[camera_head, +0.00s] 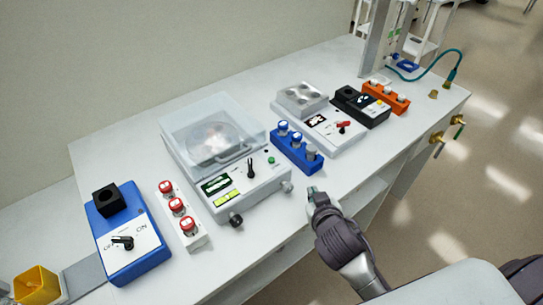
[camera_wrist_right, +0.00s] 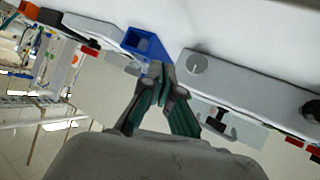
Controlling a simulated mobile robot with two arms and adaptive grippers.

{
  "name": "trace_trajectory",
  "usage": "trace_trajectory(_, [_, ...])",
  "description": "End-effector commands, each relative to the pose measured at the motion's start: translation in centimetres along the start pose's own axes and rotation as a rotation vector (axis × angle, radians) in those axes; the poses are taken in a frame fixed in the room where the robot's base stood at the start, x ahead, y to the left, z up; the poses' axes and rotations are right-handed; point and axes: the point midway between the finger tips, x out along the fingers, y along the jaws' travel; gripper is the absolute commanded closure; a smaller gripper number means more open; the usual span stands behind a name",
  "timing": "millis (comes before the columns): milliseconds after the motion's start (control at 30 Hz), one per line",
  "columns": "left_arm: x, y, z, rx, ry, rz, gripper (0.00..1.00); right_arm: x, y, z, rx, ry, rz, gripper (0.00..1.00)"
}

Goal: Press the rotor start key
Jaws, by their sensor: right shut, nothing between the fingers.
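The centrifuge (camera_head: 214,170) is a pale box with a clear lid, closed over a round rotor (camera_head: 215,143). Its sloped front panel carries a dark display, a black lever knob (camera_head: 250,167), yellow-green keys (camera_head: 228,198) and a small green round button (camera_head: 270,160). No key label is readable. My right gripper (camera_head: 312,191) is shut and empty at the table's front edge, to the right of the centrifuge and apart from the panel. In the right wrist view its fingertips (camera_wrist_right: 160,72) are together beside a pale box with a round knob (camera_wrist_right: 196,64). My left gripper is not in view.
A blue rack (camera_head: 296,150) with capped vials stands right of the centrifuge. A rack of red-capped vials (camera_head: 180,214) and a blue on/off stirrer box (camera_head: 128,235) stand left. A white hotplate (camera_head: 318,128) and orange rack (camera_head: 384,97) are further back.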

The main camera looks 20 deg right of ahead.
Motion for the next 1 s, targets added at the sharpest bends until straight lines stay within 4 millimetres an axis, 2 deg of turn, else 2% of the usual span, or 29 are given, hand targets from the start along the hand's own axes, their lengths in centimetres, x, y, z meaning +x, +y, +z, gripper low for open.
trace_trajectory(33, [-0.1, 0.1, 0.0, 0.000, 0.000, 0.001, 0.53, 0.5, 0.0, -3.6, 0.008, 0.126, 0.001, 1.00])
trace_trajectory(133, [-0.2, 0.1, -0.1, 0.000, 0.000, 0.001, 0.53, 0.2, -0.8, -10.6, 0.022, 0.384, -0.037, 1.00])
trace_trajectory(233, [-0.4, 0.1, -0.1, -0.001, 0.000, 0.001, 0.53, -1.4, -2.8, -17.1, 0.005, 0.638, -0.136, 1.00])
trace_trajectory(300, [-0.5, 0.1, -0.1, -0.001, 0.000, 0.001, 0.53, -3.2, -4.9, -21.1, -0.038, 0.806, -0.247, 1.00])
trace_trajectory(367, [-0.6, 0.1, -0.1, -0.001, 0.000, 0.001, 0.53, -5.2, -7.4, -24.0, -0.105, 0.934, -0.379, 1.00])
trace_trajectory(400, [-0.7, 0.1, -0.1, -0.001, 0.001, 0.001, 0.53, -6.5, -9.4, -25.3, -0.176, 1.002, -0.487, 1.00])
trace_trajectory(467, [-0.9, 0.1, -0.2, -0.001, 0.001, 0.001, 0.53, -8.2, -12.8, -26.0, -0.332, 1.050, -0.675, 1.00])
trace_trajectory(500, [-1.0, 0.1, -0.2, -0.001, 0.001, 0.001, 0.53, -8.5, -14.6, -25.5, -0.450, 1.028, -0.788, 1.00])
trace_trajectory(567, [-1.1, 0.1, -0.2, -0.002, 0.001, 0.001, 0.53, -7.6, -16.2, -23.8, -0.633, 0.920, -0.913, 1.00])
trace_trajectory(600, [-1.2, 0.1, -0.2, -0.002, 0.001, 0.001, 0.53, -6.3, -16.3, -22.5, -0.747, 0.810, -0.956, 1.00])
trace_trajectory(667, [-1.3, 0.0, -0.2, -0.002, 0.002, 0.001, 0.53, -3.6, -15.1, -20.7, -0.887, 0.614, -0.958, 1.00])
trace_trajectory(700, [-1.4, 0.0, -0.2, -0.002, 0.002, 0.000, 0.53, -1.8, -13.8, -19.9, -0.949, 0.492, -0.928, 1.00])
trace_trajectory(800, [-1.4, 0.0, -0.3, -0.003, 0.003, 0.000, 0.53, 1.2, -10.4, -19.0, -1.018, 0.277, -0.829, 1.00])
trace_trajectory(900, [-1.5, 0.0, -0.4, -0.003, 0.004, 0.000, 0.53, 2.9, -7.8, -18.9, -1.039, 0.152, -0.743, 1.00])
trace_trajectory(1000, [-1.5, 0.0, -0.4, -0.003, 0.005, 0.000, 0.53, 3.6, -6.3, -18.9, -1.041, 0.090, -0.692, 1.00])
